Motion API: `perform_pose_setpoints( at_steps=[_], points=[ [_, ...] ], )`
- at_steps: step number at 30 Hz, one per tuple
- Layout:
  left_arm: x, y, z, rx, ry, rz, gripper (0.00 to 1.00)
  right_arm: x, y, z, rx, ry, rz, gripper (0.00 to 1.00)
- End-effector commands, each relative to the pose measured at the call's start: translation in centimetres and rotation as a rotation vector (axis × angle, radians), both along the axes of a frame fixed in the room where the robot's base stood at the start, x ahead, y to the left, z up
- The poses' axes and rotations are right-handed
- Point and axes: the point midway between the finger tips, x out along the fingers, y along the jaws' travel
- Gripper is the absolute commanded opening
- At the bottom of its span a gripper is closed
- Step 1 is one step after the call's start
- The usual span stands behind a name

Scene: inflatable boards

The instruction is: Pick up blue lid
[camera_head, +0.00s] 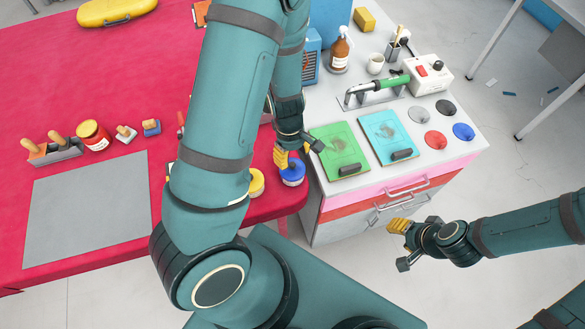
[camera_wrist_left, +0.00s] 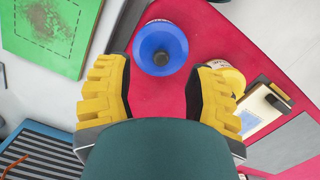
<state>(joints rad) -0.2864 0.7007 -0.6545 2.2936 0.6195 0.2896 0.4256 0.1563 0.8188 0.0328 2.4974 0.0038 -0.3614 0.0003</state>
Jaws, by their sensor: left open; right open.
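The blue lid (camera_head: 292,172) sits on a small round container at the right edge of the red table. In the left wrist view the blue lid (camera_wrist_left: 172,42) is round with a small dark centre, ahead of and between the fingers. My left gripper (camera_head: 298,152) is open just above the lid, its yellow-padded fingers apart to either side; they also show in the left wrist view (camera_wrist_left: 160,75). Nothing is between them that I can see held. My right gripper (camera_head: 401,246) is open and empty, in front of the white-topped cabinet.
A yellow-lidded container (camera_head: 257,182) stands close left of the blue lid. Green (camera_head: 336,168) and light blue (camera_head: 378,125) boards lie on the white counter (camera_head: 440,100) to the right. Coloured discs (camera_head: 436,139) and a bottle (camera_head: 340,52) are there too.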

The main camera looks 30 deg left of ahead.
Motion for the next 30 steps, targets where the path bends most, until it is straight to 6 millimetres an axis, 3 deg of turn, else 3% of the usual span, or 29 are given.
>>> perform_pose_setpoints(
  at_steps=[12, 21, 26, 30],
  points=[
    [-0.2, 0.2, -5.0, 0.000, 0.001, 0.000, 0.54, 0.1, 0.1, -1.9, -0.003, 0.000, -0.001, 0.45],
    [-0.2, 0.1, -5.2, 0.000, -0.001, -0.001, 0.57, 0.1, 0.1, -1.9, -0.004, 0.000, -0.001, 0.45],
    [-0.2, 0.1, -5.2, 0.000, -0.001, 0.000, 0.01, 0.1, 0.1, -1.9, -0.004, 0.000, -0.001, 0.45],
    [-0.2, 0.1, -5.2, 0.000, -0.001, 0.000, 0.00, 0.1, 0.1, -1.9, -0.004, 0.000, -0.001, 0.45]
  ],
)
